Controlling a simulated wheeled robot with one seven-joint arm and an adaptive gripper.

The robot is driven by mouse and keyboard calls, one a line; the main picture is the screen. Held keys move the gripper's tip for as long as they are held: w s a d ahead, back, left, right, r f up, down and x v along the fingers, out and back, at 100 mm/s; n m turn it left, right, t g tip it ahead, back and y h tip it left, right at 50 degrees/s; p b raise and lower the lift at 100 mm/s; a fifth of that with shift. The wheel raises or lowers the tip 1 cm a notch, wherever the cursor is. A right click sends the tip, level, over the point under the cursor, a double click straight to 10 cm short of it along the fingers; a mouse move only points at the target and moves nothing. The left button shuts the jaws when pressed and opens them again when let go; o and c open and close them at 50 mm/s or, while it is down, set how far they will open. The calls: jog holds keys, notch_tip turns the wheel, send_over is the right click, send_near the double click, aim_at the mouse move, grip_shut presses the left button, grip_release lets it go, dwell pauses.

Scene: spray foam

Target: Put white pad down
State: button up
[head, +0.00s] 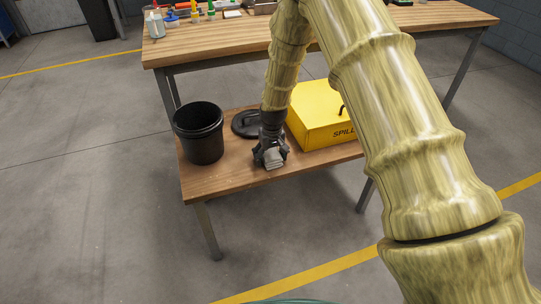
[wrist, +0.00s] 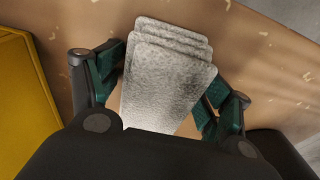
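The white pad (wrist: 168,75) looks pale grey-white, like a small stack of thin layers with rounded corners. My gripper (wrist: 163,84) has its green-padded fingers against the pad's left and right edges. In the head view, my gripper (head: 270,153) points down low over the front of the wooden lower shelf (head: 230,180), with the pad (head: 275,158) between its fingers. I cannot tell whether the pad touches the shelf.
A black bucket (head: 200,138) stands left on the shelf. A flat black object (head: 245,124) lies behind my gripper. A yellow box (head: 318,112) marked "SPILL" sits to the right. The upper worktop (head: 225,38) holds bottles and tools. Bare shelf shows between bucket and gripper.

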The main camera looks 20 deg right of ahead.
aim_at(272, 154)
jog(key=shift+r, duration=0.15)
notch_tip(272, 154, up, 12)
jog(key=s, duration=0.1)
jog(key=shift+g, duration=0.3)
jog(key=s+f, duration=0.3)
jog(key=f, duration=0.1)
jog(key=s+f, duration=0.3)
jog(key=f, duration=0.1)
jog(key=s+f, duration=0.4)
jog(key=shift+d+p, duration=0.15)
jog(key=shift+p, duration=0.25)
jog(key=s+f, duration=0.7)
jog(key=s, duration=0.5)
jog(key=s+f, duration=0.6)
jog(key=s, duration=0.5)
jog(key=s+f, duration=0.1)
jog(key=s, duration=1.3)
jog(key=shift+a+f+m+g, duration=0.2)
jog(key=shift+m+g, duration=0.2)
jog(key=shift+s, duration=0.1)
